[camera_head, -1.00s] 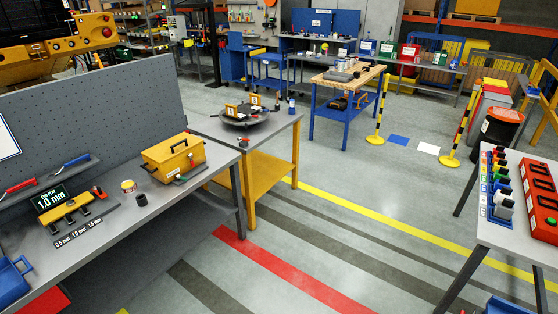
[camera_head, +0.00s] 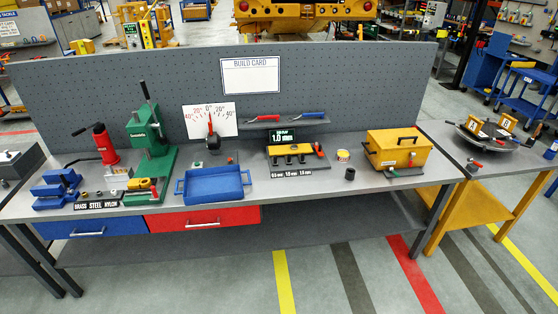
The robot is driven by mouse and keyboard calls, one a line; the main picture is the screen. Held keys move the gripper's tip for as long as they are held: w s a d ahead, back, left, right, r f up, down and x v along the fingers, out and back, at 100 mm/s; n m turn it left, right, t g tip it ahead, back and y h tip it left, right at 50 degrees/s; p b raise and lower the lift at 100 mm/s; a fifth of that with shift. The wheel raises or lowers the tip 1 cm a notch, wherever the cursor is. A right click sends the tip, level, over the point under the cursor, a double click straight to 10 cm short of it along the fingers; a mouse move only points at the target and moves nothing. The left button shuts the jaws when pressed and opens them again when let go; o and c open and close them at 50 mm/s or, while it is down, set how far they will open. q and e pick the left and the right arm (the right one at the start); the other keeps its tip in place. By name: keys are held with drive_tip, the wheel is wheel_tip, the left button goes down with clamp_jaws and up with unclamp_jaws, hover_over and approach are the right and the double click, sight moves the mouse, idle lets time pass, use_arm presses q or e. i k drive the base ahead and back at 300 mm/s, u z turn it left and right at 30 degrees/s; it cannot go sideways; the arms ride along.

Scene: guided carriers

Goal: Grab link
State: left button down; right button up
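Neither of my grippers is in view. I cannot tell for sure which thing is the link. A grey workbench (camera_head: 350,185) faces me. On it stands a yellow block with dark slotted pieces (camera_head: 290,154) under a small display reading 1.0 mm (camera_head: 282,136). A blue tray (camera_head: 214,186) lies left of it and looks empty. A green press (camera_head: 150,140) stands further left, with a small yellow and red piece (camera_head: 145,184) at its base. A blue vise-like fixture (camera_head: 57,188) is at the far left. A yellow lidded box (camera_head: 398,152) stands at the right.
A grey pegboard (camera_head: 350,85) with a build card (camera_head: 250,76) rises behind the bench. A dial scale (camera_head: 210,121) and a red hand pump (camera_head: 105,145) stand before it. A round dark turntable (camera_head: 487,134) sits on a side table at right. The striped floor (camera_head: 330,275) in front is clear.

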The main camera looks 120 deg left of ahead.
sight(134, 184)
drive_tip(key=u, duration=2.15)
